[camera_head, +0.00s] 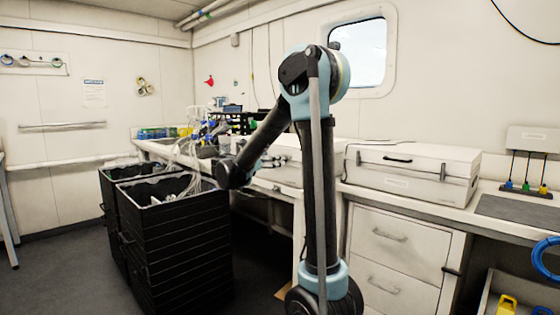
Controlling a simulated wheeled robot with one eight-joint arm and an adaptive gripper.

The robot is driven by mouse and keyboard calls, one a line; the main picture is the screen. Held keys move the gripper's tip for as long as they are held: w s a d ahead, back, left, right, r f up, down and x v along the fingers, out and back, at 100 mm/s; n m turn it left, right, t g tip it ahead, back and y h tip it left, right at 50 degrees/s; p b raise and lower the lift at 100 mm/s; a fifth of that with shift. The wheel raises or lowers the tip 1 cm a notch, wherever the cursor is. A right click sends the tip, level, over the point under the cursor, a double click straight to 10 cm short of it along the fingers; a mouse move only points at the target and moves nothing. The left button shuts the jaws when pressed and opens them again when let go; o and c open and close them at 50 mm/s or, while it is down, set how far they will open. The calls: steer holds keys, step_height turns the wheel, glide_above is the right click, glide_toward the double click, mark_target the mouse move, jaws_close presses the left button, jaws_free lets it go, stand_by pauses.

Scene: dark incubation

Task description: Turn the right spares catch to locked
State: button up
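A white lidded case (405,180) stands on the bench at the right, its lid down, with a dark handle on top. A small upright catch (443,172) shows at the right of its front and another catch (358,158) at the left. The label on the front is too small to read, so I cannot confirm this is the spares case. The right catch's exact position is unclear.
Stacked black crates (178,245) with tubing stand on the floor at the left. White drawers (392,238) are below the bench. A dark mat (518,210) and a rack of coloured-tipped tools (525,190) lie right of the case. Blue coiled hose (546,258) is at the right edge.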

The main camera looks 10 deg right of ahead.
steer(key=shift+x, duration=2.7)
steer(key=c, duration=1.1)
